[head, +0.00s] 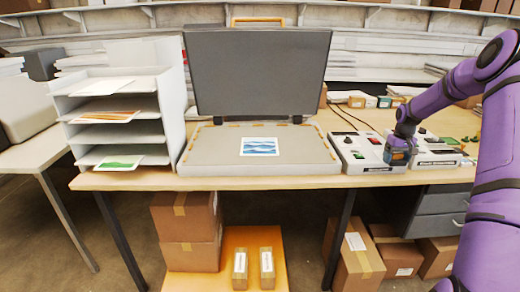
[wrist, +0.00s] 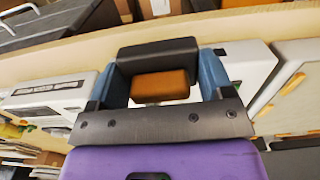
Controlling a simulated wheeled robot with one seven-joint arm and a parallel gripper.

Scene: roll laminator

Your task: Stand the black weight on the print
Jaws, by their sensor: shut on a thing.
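The print (head: 259,146), a small white sheet with blue waves, lies on the pale flat bed (head: 210,152) of the machine whose dark lid (head: 260,75) stands open. My gripper (head: 399,155) is to the right of the bed, over the grey control boxes. In the wrist view my gripper (wrist: 160,85) has its blue fingers on either side of the black weight (wrist: 158,56), which has an orange-brown part (wrist: 160,86), and is shut on it. In the head view the gripper mostly hides the weight. I cannot tell whether its underside touches anything.
A white paper rack (head: 120,120) stands left of the bed. A control box (head: 360,152) with buttons sits right of the bed, with another box (head: 436,152) beyond. The print's surroundings on the bed are clear.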

